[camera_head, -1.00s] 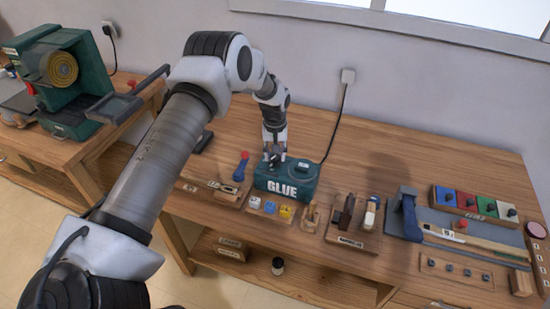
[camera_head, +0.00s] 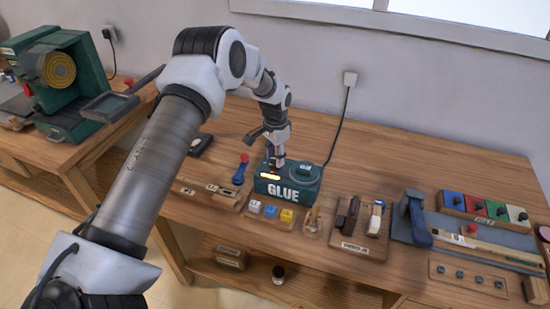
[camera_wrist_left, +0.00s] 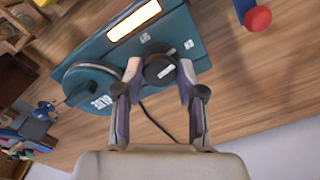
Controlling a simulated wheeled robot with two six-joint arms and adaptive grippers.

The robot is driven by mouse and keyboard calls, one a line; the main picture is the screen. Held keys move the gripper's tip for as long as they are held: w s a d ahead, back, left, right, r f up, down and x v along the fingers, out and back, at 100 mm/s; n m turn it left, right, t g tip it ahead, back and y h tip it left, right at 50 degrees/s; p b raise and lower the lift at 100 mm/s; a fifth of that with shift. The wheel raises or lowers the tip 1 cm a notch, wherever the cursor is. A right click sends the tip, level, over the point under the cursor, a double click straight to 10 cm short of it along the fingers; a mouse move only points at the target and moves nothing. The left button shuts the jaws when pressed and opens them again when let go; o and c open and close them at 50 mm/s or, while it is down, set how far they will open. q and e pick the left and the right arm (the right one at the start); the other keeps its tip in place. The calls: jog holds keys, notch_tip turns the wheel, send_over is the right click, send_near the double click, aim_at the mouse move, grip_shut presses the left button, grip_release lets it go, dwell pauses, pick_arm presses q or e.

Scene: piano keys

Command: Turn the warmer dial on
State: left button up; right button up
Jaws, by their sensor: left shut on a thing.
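The glue warmer (camera_head: 287,192) is a teal box marked GLUE on the wooden bench. A strip on it (camera_head: 270,177) glows yellow-white; the strip also shows lit in the left wrist view (camera_wrist_left: 134,19). The round black warmer dial (camera_wrist_left: 160,69) has a pale mark and sits on the warmer's top. My left gripper (camera_wrist_left: 158,75) has its fingers on both sides of the dial and is shut on it. In the head view my left gripper (camera_head: 276,163) reaches down onto the warmer's top and hides the dial. My right gripper is not in view.
A round lidded pot (camera_wrist_left: 92,87) is beside the dial on the warmer. A tool with a red knob (camera_head: 243,160) stands left of the warmer. Blue, white and yellow blocks (camera_head: 270,210) lie in front. A black cord (camera_head: 340,122) runs to the wall. Bare bench lies behind.

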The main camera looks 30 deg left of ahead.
pick_arm(q)
jog(key=shift+s+f+m, duration=0.25)
jog(key=shift+f+m, duration=0.1)
jog(key=shift+m, duration=0.75)
jog(key=shift+w, duration=0.15)
jog(key=o, duration=1.1)
jog(key=shift+d, duration=0.1)
jog(key=shift+o, duration=0.2)
jog(key=shift+w+r, duration=0.1)
jog(key=shift+w, duration=0.1)
notch_tip(320, 180, up, 12)
